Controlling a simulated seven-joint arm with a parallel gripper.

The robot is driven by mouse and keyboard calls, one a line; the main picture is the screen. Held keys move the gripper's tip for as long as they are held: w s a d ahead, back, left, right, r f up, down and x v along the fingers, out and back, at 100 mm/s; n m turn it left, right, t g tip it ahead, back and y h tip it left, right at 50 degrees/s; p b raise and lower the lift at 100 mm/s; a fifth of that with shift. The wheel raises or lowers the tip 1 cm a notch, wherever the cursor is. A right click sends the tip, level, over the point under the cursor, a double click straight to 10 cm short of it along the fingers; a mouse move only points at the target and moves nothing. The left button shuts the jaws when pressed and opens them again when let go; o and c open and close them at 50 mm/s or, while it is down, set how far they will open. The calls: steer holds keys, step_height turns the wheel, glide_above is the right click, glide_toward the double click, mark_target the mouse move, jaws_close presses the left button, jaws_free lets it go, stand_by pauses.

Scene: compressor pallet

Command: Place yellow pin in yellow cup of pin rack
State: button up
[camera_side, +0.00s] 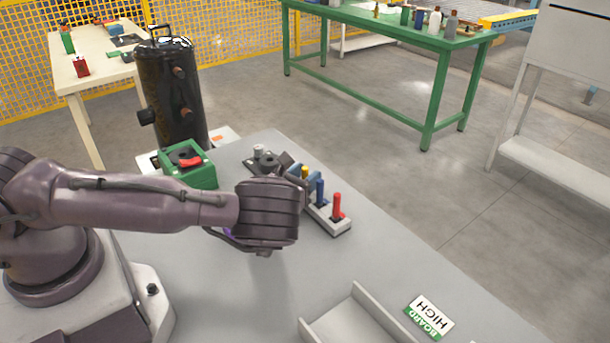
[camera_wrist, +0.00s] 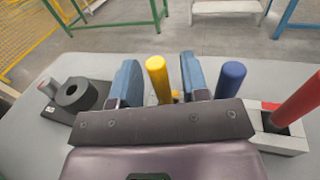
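The yellow pin (camera_wrist: 158,78) stands between the two blue fingers of my gripper (camera_wrist: 160,84) in the wrist view, with a narrow gap on each side. The gripper looks open around it. In the side view only the top of the yellow pin (camera_side: 305,172) shows, in line with the blue pin (camera_side: 320,192) and the red pin (camera_side: 337,206). Those two stand upright in the pale pin rack (camera_side: 340,231).
A black ring-shaped part (camera_wrist: 77,93) lies left of my gripper. A green box with a red part (camera_side: 190,165) and a tall black compressor (camera_side: 172,95) stand behind my arm.

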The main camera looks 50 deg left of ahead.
steer(key=shift+r, duration=0.1)
steer(key=shift+s+r, duration=0.1)
steer(key=shift+s, duration=0.1)
steer(key=v, duration=0.7)
steer(key=shift+s+d, duration=0.1)
steer(key=s+a+r+n+g+y, duration=0.35)
steer(key=r+n+g+y, duration=0.3)
steer(key=n, duration=0.35)
steer(key=s+a+r+n+g+y, duration=0.35)
steer(key=r+n+g+y, duration=0.2)
steer(key=r+n, duration=0.3)
steer(key=s+r+n+g+h, duration=0.4)
steer(key=s+n+g+h, duration=0.35)
steer(key=n, duration=0.25)
steer(key=s+d+r+n+t+h, duration=0.2)
steer(key=s+d+r+t+h, duration=0.1)
steer(key=d+r+t+h, duration=0.1)
steer(key=s+d+r+n+t+h, duration=0.2)
steer(key=s+d+r+t+h, duration=0.1)
steer(key=d+r+h, duration=0.2)
steer(key=d+r, duration=0.2)
steer(key=d, duration=0.1)
steer(key=shift+t, duration=0.35)
